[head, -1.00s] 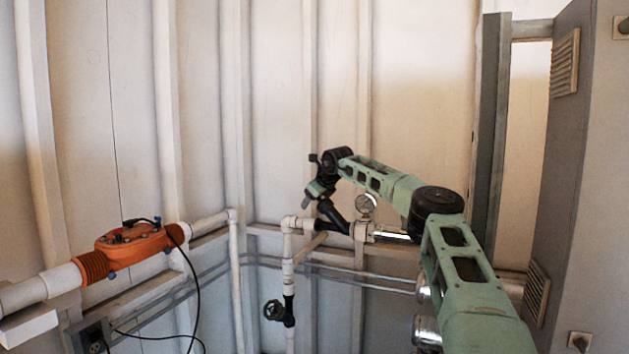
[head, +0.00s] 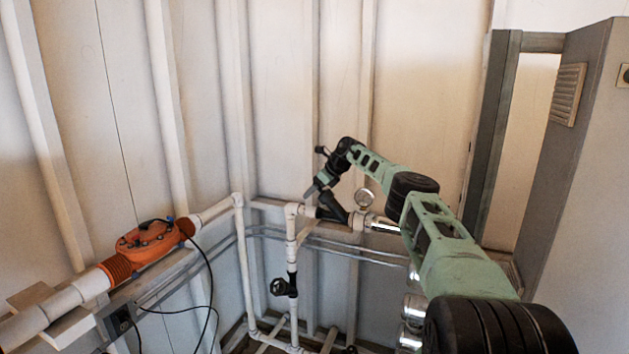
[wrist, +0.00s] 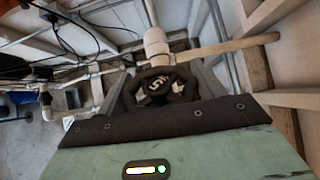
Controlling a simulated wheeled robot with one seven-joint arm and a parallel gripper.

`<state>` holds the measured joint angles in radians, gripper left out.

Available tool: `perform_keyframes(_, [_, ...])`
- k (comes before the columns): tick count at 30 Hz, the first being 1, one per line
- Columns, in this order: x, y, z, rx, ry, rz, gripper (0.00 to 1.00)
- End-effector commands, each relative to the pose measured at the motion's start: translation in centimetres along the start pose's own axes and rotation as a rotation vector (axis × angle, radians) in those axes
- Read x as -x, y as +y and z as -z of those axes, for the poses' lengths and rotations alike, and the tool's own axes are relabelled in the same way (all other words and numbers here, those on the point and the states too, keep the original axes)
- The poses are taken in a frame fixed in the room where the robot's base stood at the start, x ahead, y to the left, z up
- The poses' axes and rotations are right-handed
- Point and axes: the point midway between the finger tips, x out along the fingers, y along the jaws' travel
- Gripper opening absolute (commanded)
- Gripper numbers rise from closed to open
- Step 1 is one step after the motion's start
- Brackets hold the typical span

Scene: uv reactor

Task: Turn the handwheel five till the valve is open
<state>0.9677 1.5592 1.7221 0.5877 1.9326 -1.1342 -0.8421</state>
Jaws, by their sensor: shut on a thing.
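Handwheel five (wrist: 160,88) is a black wheel with a white mark on its hub, in the middle of the wrist view. It sits against a white pipe (wrist: 156,45). My gripper (wrist: 163,76) has a grey finger on each side of the wheel and is shut on its rim. In the head view my gripper (head: 316,187) reaches down at the upper end of the slanted black valve body (head: 332,207), on the white pipe. The wheel is hard to make out there behind the gripper. How far the valve is open cannot be seen.
A second black handwheel (head: 279,287) is on the vertical pipe below. An orange unit (head: 148,243) with black cables is at the left. A grey cabinet (head: 572,170) stands at the right.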

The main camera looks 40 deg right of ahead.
Motion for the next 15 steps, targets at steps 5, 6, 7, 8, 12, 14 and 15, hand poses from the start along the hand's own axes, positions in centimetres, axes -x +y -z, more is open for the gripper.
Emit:
perform_keyframes(5, [0.06,0.08,-0.22,0.002,-0.001,-0.026,0.45])
perform_keyframes(6, [0.03,0.11,-0.21,0.003,-0.001,-0.03,0.45])
perform_keyframes(7, [0.01,0.11,-0.19,0.002,-0.001,-0.033,0.45])
perform_keyframes(8, [-0.01,0.12,-0.17,0.003,-0.001,-0.035,0.45])
perform_keyframes(12, [-0.07,0.13,-0.12,0.005,-0.001,-0.039,0.45])
perform_keyframes(14, [-0.08,0.13,-0.1,0.005,-0.001,-0.039,0.45])
perform_keyframes(15, [-0.09,0.13,-0.09,0.005,-0.001,-0.039,0.45])
